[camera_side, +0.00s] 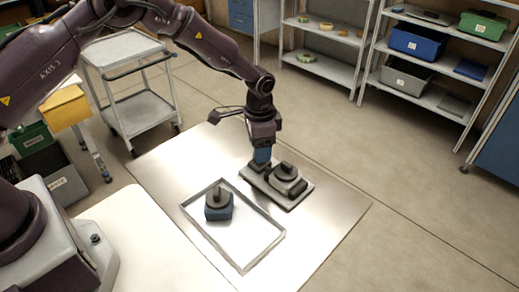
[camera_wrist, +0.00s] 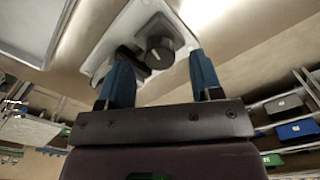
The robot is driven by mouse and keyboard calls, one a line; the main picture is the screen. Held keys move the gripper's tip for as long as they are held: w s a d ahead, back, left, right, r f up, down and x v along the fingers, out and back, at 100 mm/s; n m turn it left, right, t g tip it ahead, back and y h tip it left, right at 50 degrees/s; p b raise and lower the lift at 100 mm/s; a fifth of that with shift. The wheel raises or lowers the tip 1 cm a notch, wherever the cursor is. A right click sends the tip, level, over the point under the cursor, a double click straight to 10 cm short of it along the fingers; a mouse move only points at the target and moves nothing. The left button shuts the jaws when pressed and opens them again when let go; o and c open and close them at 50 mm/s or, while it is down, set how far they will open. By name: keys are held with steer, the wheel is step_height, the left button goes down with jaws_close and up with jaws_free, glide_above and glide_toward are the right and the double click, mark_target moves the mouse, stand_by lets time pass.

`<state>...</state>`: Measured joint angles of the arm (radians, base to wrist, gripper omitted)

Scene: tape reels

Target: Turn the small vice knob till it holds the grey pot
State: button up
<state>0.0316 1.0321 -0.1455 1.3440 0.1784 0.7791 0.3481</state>
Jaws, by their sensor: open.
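The small vice stands on a pale base plate (camera_side: 296,203) on the metal table in the side view; the plate also shows in the wrist view (camera_wrist: 105,45). A dark round knob with a white mark (camera_wrist: 160,52) is at its near end in the wrist view. Beyond it is a grey rounded shape (camera_wrist: 153,28), perhaps the grey pot. In the side view a dark grey round piece with a stub (camera_side: 285,170) sits on the vice. My gripper (camera_side: 262,160) points down over the plate's left end. Its blue fingers (camera_wrist: 160,65) are open, one on each side of the knob; contact is unclear.
A shallow metal tray (camera_side: 262,258) lies left of the vice, holding a blue block with a grey round top (camera_side: 218,206). A trolley (camera_side: 140,108) stands behind the table, shelves (camera_side: 415,90) at the back right. The table's right part is bare.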

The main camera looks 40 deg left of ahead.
step_height(320, 180, up, 11)
stand_by(0.3)
steer(key=s+a+r+n+t, duration=0.2)
steer(key=s+r, duration=0.4)
steer(key=s, duration=0.4)
steer(key=s+a+r+n+t, duration=0.1)
steer(key=s+a+r+n, duration=0.1)
steer(key=s+r, duration=0.4)
steer(key=s+a+r+n+t, duration=0.2)
steer(key=s+r, duration=0.4)
steer(key=s, duration=0.8)
steer(key=shift+r+n+t, duration=0.3)
